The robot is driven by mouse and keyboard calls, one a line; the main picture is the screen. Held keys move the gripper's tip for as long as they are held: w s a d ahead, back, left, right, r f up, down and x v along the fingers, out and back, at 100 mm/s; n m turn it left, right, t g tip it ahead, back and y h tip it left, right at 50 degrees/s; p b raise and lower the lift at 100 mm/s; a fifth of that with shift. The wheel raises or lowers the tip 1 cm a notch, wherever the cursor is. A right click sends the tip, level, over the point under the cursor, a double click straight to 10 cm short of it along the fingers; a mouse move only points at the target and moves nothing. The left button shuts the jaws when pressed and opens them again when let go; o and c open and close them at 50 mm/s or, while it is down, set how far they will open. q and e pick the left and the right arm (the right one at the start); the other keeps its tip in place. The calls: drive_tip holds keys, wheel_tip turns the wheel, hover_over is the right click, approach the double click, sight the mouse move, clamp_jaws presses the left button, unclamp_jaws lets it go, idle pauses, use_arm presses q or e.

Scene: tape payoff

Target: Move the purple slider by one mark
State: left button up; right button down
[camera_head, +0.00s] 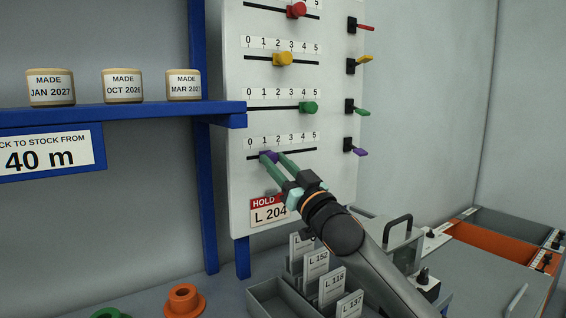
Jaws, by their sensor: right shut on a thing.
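The purple slider (268,156) sits on the lowest track of the white panel (240,205), under a scale marked 0 to 5. It is between the marks 1 and 2, but the fingers partly cover it and I cannot tell the exact mark. My right gripper (273,157) reaches in from the lower right, with its green fingers shut on the purple slider. My left gripper is not in view.
Green (308,107), yellow (283,59) and red (296,10) sliders sit on tracks above. Coloured levers, including a purple one (360,151), line the panel's right side. A HOLD tag (265,211) hangs below the track. A blue shelf (110,113) holds labelled rolls at left.

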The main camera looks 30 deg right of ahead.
drive_tip(key=c, duration=0.5)
unclamp_jaws()
drive_tip(key=shift+c, duration=0.2)
drive_tip(key=a+b+v, duration=0.1)
drive_tip(key=b+v, duration=0.1)
drive_tip(key=v, duration=1)
drive_tip(key=shift+s+d, duration=0.25)
drive_tip(key=shift+d, duration=0.2)
